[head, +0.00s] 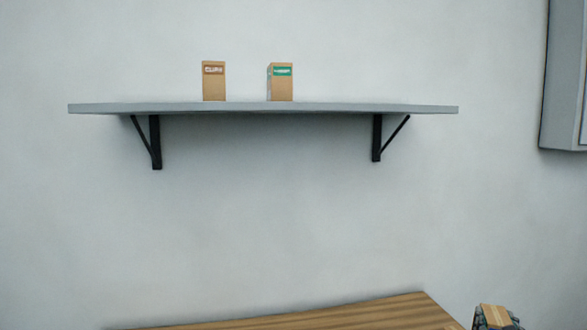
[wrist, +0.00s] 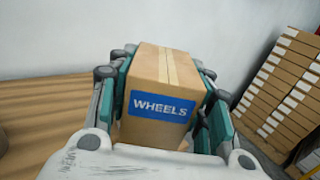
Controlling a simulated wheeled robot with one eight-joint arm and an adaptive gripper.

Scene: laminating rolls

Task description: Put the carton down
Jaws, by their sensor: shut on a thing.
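A brown carton with a blue label reading WHEELS (wrist: 165,75) is between the two fingers of my gripper (wrist: 168,95) in the wrist view. The fingers press on its left and right sides, and the carton looks upright. In the head view the top of the carton (head: 495,314) shows at the bottom right edge, with my gripper (head: 497,322) partly cut off around it. The carton is just right of the wooden table's right end there. Whether its underside touches anything is hidden.
A wooden table top (head: 340,316) lies along the bottom, bare where seen. A grey wall shelf (head: 340,107) holds two cartons, a brown-labelled one (head: 214,85) and a green-labelled one (head: 281,85). Stacked boxes (wrist: 285,85) stand at the right in the wrist view. A grey cabinet (head: 562,80) hangs upper right.

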